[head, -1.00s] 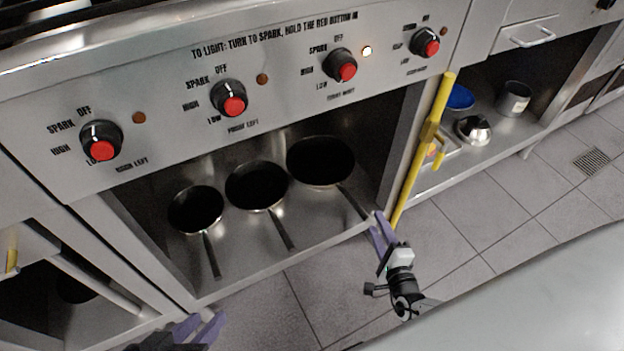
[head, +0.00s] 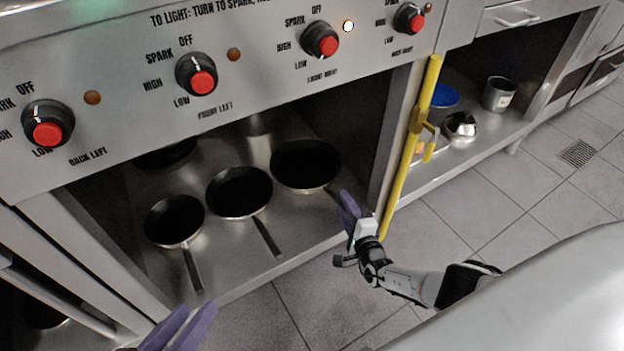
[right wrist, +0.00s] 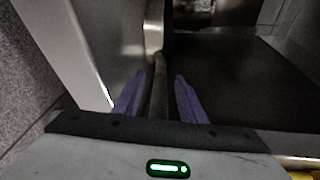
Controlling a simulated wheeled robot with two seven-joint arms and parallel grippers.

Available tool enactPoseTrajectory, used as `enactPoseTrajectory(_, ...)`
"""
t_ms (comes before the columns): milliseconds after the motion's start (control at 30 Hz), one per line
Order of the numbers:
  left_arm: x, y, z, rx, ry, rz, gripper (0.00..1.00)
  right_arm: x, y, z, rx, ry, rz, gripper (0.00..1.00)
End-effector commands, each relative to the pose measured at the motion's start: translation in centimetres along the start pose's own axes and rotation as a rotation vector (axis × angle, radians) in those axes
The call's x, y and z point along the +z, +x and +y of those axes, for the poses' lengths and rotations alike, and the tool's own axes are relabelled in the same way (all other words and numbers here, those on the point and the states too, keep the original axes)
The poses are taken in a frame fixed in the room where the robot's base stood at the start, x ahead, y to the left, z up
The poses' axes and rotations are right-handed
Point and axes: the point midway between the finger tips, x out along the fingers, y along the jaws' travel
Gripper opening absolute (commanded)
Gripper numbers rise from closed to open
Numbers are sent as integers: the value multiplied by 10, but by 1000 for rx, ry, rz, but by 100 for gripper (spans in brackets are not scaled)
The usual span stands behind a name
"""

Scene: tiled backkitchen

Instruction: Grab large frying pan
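The large frying pan (head: 305,163) is the rightmost and biggest of three dark pans in the front row on the steel shelf under the stove panel. Its handle points toward the front right. My right gripper (head: 347,208) is at the end of this handle. In the right wrist view the handle (right wrist: 158,88) runs between the two purple fingers of the right gripper (right wrist: 160,80), with gaps visible on both sides. My left gripper (head: 183,328) is low at the picture's bottom edge, partly cut off, its fingers apart and empty.
A middle pan (head: 239,191) and a smaller pan (head: 174,220) sit to the left. A cabinet side wall and a yellow bar (head: 412,145) stand just right of my right gripper. Further right, a lower shelf holds a blue bowl (head: 444,96) and metal pots.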

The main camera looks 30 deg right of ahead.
Motion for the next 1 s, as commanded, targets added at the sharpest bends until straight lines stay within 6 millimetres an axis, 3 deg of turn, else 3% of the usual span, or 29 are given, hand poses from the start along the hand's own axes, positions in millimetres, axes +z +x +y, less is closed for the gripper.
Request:
enactPoseTrajectory(200,-1,-1,1,1,0,2,31,0,0,0,1,0,0,36)
enactPoseTrajectory(433,-1,-1,0,1,0,1,31,0,0,0,1,-1,0,0)
enactPoseTrajectory(1000,0,0,0,0,0,0,31,-1,0,-1,0,-2,0,0)
